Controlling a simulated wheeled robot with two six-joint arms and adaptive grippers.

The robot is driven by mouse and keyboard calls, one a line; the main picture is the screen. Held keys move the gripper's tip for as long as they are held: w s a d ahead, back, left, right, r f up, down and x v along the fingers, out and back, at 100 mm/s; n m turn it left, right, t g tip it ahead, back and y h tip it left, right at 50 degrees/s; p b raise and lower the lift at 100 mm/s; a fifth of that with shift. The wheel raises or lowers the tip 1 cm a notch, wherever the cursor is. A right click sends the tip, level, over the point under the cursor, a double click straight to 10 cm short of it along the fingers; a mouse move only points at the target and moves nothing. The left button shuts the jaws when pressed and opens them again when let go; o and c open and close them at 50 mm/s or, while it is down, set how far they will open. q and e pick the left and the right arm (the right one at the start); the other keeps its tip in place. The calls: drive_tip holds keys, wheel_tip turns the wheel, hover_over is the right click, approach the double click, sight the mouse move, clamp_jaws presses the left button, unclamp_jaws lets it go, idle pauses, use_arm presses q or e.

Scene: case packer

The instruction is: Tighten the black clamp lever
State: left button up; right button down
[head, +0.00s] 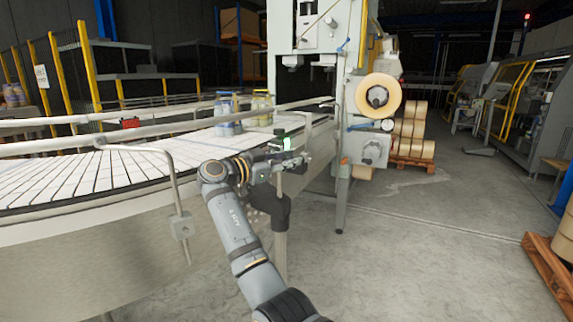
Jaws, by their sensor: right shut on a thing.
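My right arm reaches in from the bottom, and its gripper (290,159) is at the conveyor's near edge, beside a guide-rail post. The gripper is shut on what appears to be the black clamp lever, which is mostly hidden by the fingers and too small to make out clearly. A black clamp bracket (274,208) on the upright post shows just below the gripper. My left gripper is not in view.
The curved conveyor (90,172) with metal guide rails (205,107) fills the left. Jars (224,113) stand on it near the packing machine (318,75). A label roll (378,96) sticks out from the machine. The floor (430,250) to the right is clear up to a pallet (550,272).

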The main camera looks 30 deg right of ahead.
drive_tip(key=shift+f+g, duration=0.2)
drive_tip(key=shift+g, duration=0.3)
drive_tip(key=c, duration=1)
unclamp_jaws()
drive_tip(key=shift+w, duration=0.1)
drive_tip(key=a, duration=1.2)
drive_tip(key=shift+s, duration=0.25)
